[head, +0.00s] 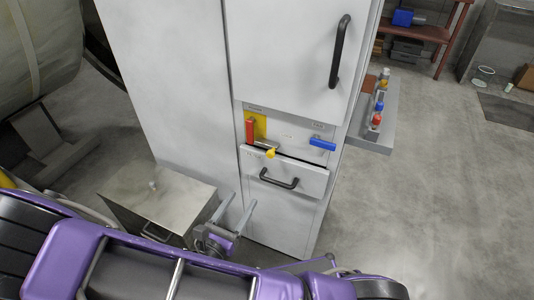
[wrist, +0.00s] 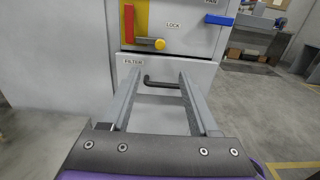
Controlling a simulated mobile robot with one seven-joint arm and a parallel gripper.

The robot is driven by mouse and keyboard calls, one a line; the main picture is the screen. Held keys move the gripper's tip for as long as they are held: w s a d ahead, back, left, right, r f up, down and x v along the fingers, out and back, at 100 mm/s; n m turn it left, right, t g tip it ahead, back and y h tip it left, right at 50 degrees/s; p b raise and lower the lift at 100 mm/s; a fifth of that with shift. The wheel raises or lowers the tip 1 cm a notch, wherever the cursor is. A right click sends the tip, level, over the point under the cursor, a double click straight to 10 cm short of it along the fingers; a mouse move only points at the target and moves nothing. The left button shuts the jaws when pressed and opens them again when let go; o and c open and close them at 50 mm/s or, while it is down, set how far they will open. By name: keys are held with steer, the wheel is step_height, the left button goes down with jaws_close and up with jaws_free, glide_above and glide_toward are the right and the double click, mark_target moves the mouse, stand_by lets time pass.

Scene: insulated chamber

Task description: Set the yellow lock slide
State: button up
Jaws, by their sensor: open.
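The yellow lock slide (head: 270,154) is a small yellow knob on the cabinet's control panel, below a red handle (head: 250,131) on a yellow plate. In the wrist view the yellow knob (wrist: 160,44) sits at the right end of a short grey bar, under the label LOCK. My gripper (head: 237,207) is in front of the cabinet, below and left of the knob. In the wrist view its two long grey fingers (wrist: 158,78) are spread apart with nothing between them. The knob is beyond their tips and apart from them.
A blue handle (head: 322,144) is right of the knob. Below is a FILTER drawer (head: 312,180) with a black handle (head: 279,182). The tall door above has a black handle (head: 340,52). A metal box (head: 160,190) stands left of my gripper.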

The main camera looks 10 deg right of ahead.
mark_target(270, 156)
steer(key=b+x, duration=0.1)
steer(key=x, duration=1.6)
jaws_close()
stand_by(0.8)
